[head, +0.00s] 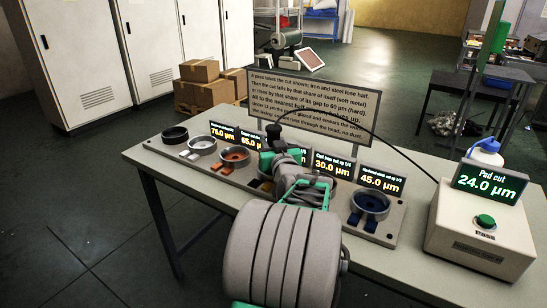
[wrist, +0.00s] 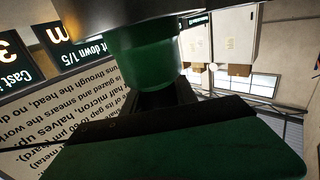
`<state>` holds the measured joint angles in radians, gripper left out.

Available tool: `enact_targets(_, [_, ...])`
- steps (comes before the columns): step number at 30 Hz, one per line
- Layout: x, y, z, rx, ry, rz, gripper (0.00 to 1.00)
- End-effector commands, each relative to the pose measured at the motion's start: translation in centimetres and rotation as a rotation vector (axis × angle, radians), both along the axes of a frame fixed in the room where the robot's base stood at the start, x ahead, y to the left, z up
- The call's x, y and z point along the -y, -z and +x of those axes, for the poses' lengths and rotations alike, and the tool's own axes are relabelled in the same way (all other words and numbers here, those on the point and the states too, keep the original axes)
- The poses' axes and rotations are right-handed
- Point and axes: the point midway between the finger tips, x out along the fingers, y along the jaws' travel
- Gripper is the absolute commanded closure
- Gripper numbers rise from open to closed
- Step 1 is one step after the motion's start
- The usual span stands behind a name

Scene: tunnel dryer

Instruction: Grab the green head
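In the wrist view a dark green, tapered round body (wrist: 145,50), which looks like the green head, is close in front of my gripper. Dark parts lie above and below it, and a broad green surface fills the bottom. In the head view a small green piece (head: 265,161) sits under a black knob (head: 273,132) with a cable, beside the end of my arm. My gripper (head: 283,160) is low over the middle of the tool row. My arm hides much of this spot. I cannot tell whether the fingers touch the head.
A text sign (head: 315,105) rises behind. The cable arches right to a box (head: 470,230) with a readout. The table's front left is clear.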

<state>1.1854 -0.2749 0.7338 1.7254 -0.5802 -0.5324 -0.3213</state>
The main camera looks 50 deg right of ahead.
Motion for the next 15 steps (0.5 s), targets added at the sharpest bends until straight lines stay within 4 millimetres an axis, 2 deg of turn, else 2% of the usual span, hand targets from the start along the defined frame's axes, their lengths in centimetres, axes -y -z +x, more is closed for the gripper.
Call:
enact_targets(2, [-0.01, 0.01, -0.01, 0.000, 0.000, 0.000, 0.74])
enact_targets(11, [-0.01, 0.01, -0.01, 0.000, 0.000, 0.000, 0.98])
enact_targets(15, [-0.01, 0.02, -0.02, 0.000, 0.000, 0.000, 1.00])
